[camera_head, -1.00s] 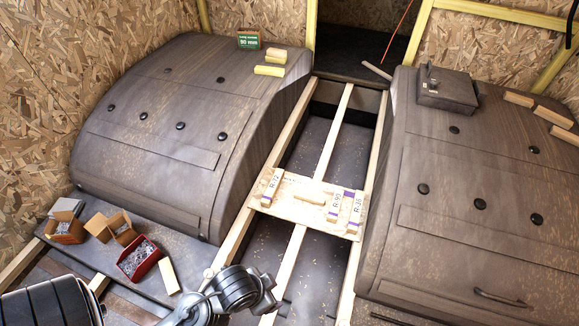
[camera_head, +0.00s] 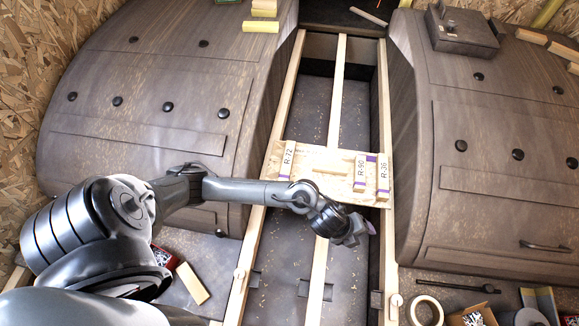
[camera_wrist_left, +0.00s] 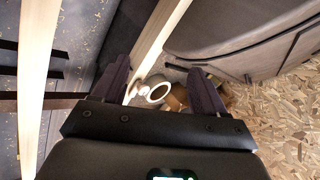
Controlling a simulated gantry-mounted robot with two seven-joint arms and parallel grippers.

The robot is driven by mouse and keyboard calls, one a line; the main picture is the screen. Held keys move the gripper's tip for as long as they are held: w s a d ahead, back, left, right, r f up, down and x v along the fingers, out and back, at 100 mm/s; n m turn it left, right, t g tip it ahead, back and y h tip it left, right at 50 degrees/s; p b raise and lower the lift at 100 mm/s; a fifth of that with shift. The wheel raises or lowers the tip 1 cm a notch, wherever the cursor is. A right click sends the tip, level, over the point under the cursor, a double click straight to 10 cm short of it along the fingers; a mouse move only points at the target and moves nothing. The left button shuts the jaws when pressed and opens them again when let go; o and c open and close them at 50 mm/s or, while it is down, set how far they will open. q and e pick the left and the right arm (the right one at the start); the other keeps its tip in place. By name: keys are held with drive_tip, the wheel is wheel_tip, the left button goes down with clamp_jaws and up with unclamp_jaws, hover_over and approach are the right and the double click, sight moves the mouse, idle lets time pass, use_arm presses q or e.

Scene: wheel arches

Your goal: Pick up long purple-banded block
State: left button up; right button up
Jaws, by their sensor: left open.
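Several pale wooden blocks with purple bands lie on a light plywood board (camera_head: 318,160) across the rails. The R-36 block (camera_head: 383,178) at the board's right end looks longest. The R-90 block (camera_head: 360,174) lies just left of it, and the R-72 block (camera_head: 288,160) lies at the board's left end. My left gripper (camera_head: 362,230) is just below the board's near edge, close to the R-36 block and apart from it. In the left wrist view its two fingers (camera_wrist_left: 160,85) are spread, with no block between them. My right gripper is not in view.
Pale rails (camera_head: 248,250) run front to back over a dark recess. Dark wheel arches stand left (camera_head: 150,90) and right (camera_head: 500,130). A tape roll (camera_head: 426,308) lies at the lower right. A dark box (camera_head: 462,28) sits on the right arch.

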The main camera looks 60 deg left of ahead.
use_arm(q)
drive_tip(key=w+a+f+m+g+y+b, duration=0.1)
drive_tip(key=w+a+f+m, duration=0.15)
drive_tip(key=a, duration=0.25)
drive_tip(key=w+a+f+m+b, duration=0.1)
drive_tip(key=a+f+m+b, duration=0.15)
drive_tip(key=a, duration=0.25)
drive_tip(key=g+y+b, duration=0.2)
drive_tip(key=g+b, duration=0.3)
approach(287, 159)
drive_tip(key=shift+f, duration=0.1)
drive_tip(key=shift+s+a+f+b, duration=0.1)
drive_tip(key=shift+s+a+b, duration=0.1)
drive_tip(key=shift+a+b, duration=0.1)
drive_tip(key=shift+f+b, duration=0.3)
drive_tip(key=shift+f, duration=0.05)
wheel_tip(287, 159, down, 4)
drive_tip(key=b, duration=0.3)
drive_tip(key=shift+d+f, duration=0.15)
drive_tip(key=f+b, duration=0.2)
drive_tip(key=f, duration=0.1)
drive_tip(key=f+b, duration=0.2)
drive_tip(key=shift+w+d+f, duration=0.1)
drive_tip(key=shift+w+d, duration=0.2)
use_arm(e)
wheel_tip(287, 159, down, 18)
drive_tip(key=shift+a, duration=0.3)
